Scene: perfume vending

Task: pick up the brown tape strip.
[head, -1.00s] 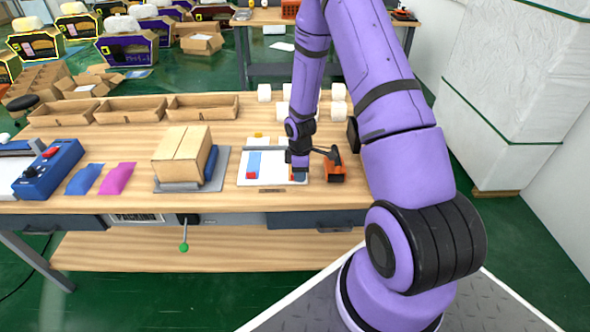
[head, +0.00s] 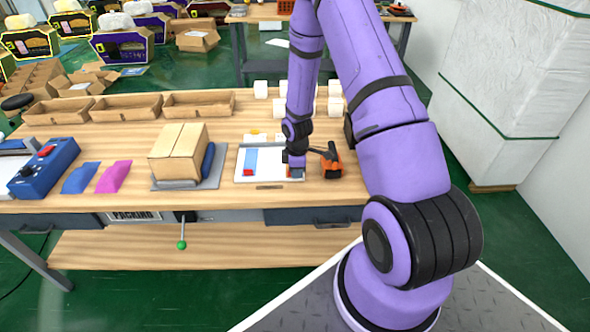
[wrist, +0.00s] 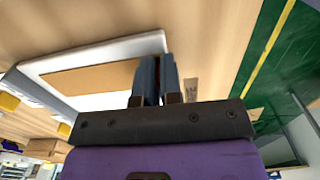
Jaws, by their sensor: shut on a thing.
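My gripper (head: 295,174) is low over the right side of the white board (head: 270,178) on the workbench. In the wrist view, its two blue-grey fingers (wrist: 155,82) are close together. The flat tan-brown tape strip (wrist: 92,78) runs left from the fingers, and they are shut on it. The grip point is hidden between the fingers. In the head view, a thin dark bar (head: 262,145) across the back of the board looks like the strip seen nearly edge-on.
An orange tape dispenser (head: 331,164) stands close right of my gripper. A cardboard box (head: 178,152) on a grey platform is left of the board. White cubes (head: 334,104) and open cardboard trays (head: 199,103) stand behind. The bench's front edge is near.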

